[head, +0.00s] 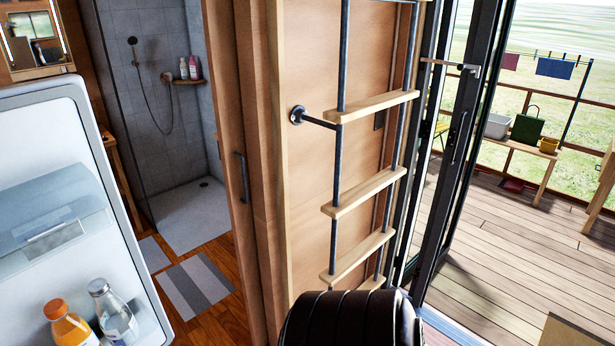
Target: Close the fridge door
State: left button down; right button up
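The fridge door (103,190) stands open at the left of the head view, with its white inner side facing me. A clear bin (50,215) sits on the door's upper part. An orange bottle (68,325) and a clear bottle (112,312) stand in the lower door shelf. The fridge body is out of view. Neither of my grippers shows in the head view.
A ladder with wooden rungs (365,192) stands against the wooden wall ahead. A black rounded padded object (340,322) is at the bottom centre. A shower room lies behind the fridge door, with a striped mat (195,287) on its floor. An open glass door (465,140) leads to a wooden deck.

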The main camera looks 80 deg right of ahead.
aim_at(47, 126)
jog(key=i+l+u, duration=0.15)
jog(key=l+u, duration=0.2)
jog(key=i+l+u, duration=0.15)
jog(key=l+u, duration=0.6)
jog(key=i+l+u, duration=0.1)
jog(key=l+u, duration=0.25)
jog(key=z, duration=0.4)
jog(key=k+l+z, duration=0.15)
jog(key=z, duration=0.35)
jog(key=k+l+z, duration=0.15)
jog(key=l+z, duration=0.15)
jog(key=z, duration=0.15)
jog(key=k+l+z, duration=0.1)
jog(key=l+z, duration=0.2)
jog(key=z, duration=0.2)
